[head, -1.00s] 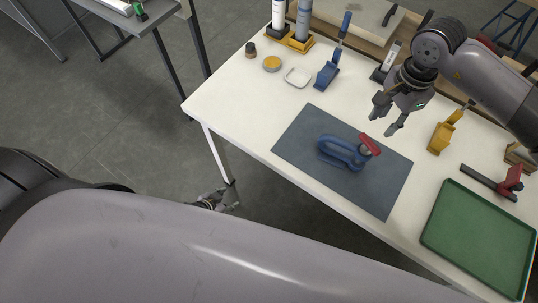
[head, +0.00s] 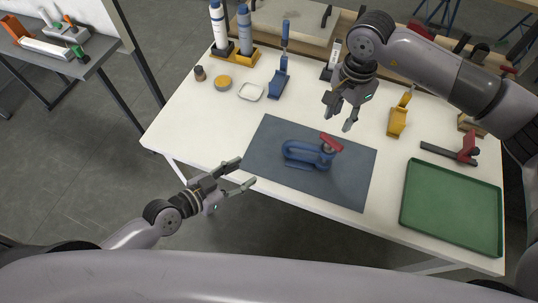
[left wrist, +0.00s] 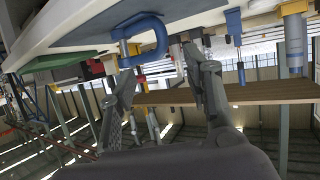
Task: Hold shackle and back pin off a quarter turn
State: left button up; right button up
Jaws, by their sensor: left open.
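A blue shackle (head: 303,153) lies on the dark grey mat (head: 268,187) on the table. Its pin has a red handle (head: 331,142) at the right end. The blue shackle also shows in the left wrist view (left wrist: 142,26). My left gripper (head: 248,171) is open and empty at the table's front edge, left of the mat and apart from the shackle. Its two fingers show in the left wrist view (left wrist: 158,75). My right gripper (head: 338,124) hangs open and empty above the table, just behind the shackle and apart from it.
A green tray (head: 407,222) lies at the right, with a red-handled clamp (head: 465,150) behind it. A yellow tool (head: 398,120), a blue tool (head: 279,83), a white dish (head: 251,92) and an orange-topped tin (head: 223,83) stand behind the mat. Bottles (head: 218,30) stand at the back left.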

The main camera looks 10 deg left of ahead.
aim_at(283, 150)
pick_arm(q)
jog(key=x, duration=1.6)
jog(key=shift+w+d+f, duration=0.1)
jog(key=shift+w+f, duration=0.05)
jog(key=shift+f, duration=0.1)
jog(key=shift+c, duration=0.2)
grip_shut()
